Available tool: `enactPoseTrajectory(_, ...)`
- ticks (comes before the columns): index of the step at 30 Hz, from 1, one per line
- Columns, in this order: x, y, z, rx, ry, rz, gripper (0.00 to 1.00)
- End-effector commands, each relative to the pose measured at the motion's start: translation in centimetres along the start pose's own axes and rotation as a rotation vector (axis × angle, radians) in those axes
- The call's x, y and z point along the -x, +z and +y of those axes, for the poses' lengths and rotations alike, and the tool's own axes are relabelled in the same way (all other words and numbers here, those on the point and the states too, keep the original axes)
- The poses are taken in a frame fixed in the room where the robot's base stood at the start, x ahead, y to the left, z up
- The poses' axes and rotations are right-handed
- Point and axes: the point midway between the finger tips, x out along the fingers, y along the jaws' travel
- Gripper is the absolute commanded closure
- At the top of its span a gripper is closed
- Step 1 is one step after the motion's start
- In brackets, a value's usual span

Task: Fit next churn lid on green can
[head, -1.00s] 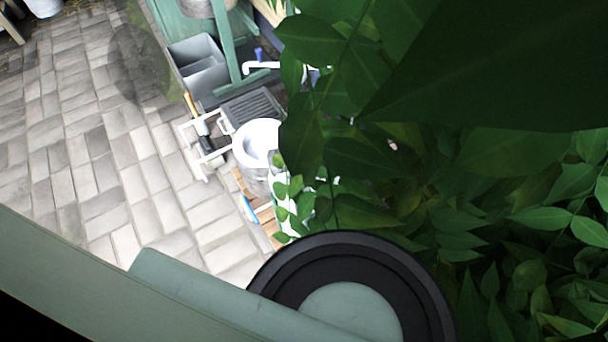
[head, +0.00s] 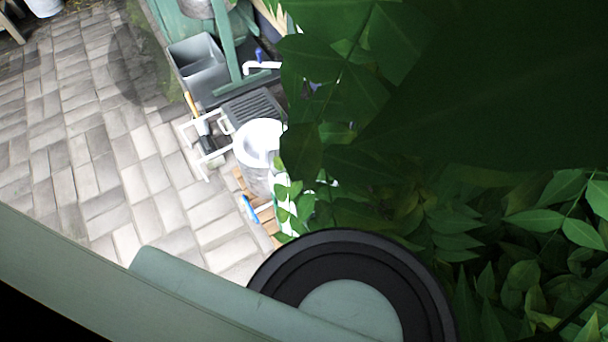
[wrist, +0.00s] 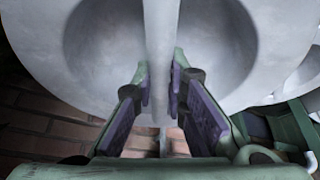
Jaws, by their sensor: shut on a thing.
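In the wrist view my gripper (wrist: 161,78) is shut on the upright bar across a large pale grey lid (wrist: 98,45). The bar sits between the two purple finger pads, with a rounded hollow on each side. The lid fills most of the upper wrist view, and its underside is hidden. In the head view my gripper is not visible. A metal can with a white round top (head: 256,140) stands by the sink, partly behind leaves. I cannot make out a green can for certain in either view.
Broad green leaves (head: 450,150) block the right half of the head view. A grey sink (head: 197,62) and ribbed drainboard (head: 254,108) lie beyond, with a white rail (head: 206,160) beside them. Paved floor (head: 90,150) at left is clear. Green framework (wrist: 290,125) stands at right in the wrist view.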

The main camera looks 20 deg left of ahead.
Motion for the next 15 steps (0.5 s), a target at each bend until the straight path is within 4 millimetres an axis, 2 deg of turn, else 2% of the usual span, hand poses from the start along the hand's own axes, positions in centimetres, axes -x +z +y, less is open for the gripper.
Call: enactPoseTrajectory(15, -0.58, 0.14, -0.04, -0.001, -0.001, 0.003, 1.00)
